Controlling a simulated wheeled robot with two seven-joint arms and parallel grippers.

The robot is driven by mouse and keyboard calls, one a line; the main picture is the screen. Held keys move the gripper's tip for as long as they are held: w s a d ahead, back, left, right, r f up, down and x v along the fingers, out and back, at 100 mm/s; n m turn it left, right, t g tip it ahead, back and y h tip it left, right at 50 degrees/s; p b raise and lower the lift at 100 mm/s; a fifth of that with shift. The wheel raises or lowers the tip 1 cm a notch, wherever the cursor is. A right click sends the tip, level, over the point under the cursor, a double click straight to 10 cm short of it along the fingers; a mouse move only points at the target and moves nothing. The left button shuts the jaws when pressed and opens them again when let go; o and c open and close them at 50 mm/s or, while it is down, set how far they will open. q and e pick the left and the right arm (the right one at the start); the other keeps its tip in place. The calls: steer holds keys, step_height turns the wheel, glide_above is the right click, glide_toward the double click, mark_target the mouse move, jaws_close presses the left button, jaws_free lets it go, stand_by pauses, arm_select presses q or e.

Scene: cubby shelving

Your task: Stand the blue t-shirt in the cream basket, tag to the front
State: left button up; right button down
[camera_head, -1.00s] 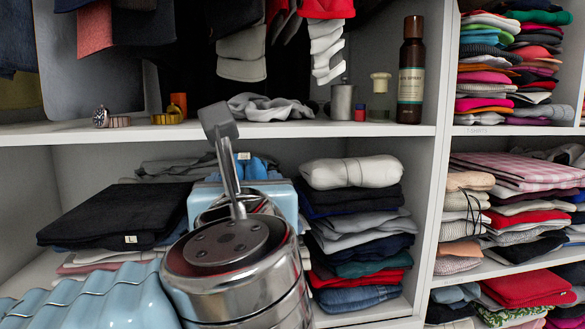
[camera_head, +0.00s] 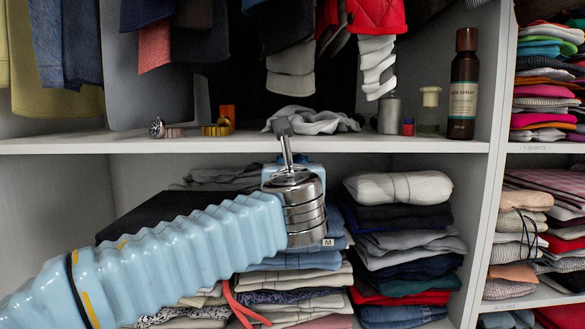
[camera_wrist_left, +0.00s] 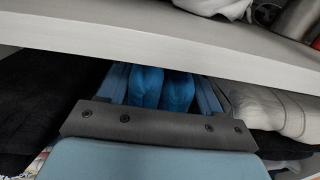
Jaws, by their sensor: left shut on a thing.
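My left gripper (camera_wrist_left: 162,84) is shut on a folded bright blue t-shirt (camera_wrist_left: 161,90), which shows as rounded folds between the fingers in the wrist view. It is just under the white shelf board. In the head view my silver wrist hides the fingers and the shirt, in front of the middle stack of the lower cubby. The tag of the held shirt cannot be seen. The cream basket is in neither view. My right gripper is not in view.
The shelf board (camera_head: 130,144) runs close above my wrist. A folded stack topped by a white garment (camera_head: 398,187) stands close to the right, dark cloth (camera_head: 160,207) to the left. Below is a stack with an M-labelled garment (camera_head: 330,241). A brown bottle (camera_head: 463,85) stands above.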

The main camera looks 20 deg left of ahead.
arm_select(q)
steer(key=x, duration=0.3)
steer(key=shift+w+a+r+p, duration=0.1)
steer(key=shift+w+p, duration=0.15)
steer(key=shift+p, duration=0.15)
steer(key=shift+w+f+b, duration=0.2)
steer(key=shift+f+b, duration=0.3)
steer(key=shift+r, duration=0.1)
steer(key=shift+s, duration=0.1)
steer(key=shift+f+b, duration=0.35)
steer(key=shift+f, duration=0.15)
steer(key=o, duration=1.2)
steer(key=shift+r, duration=0.15)
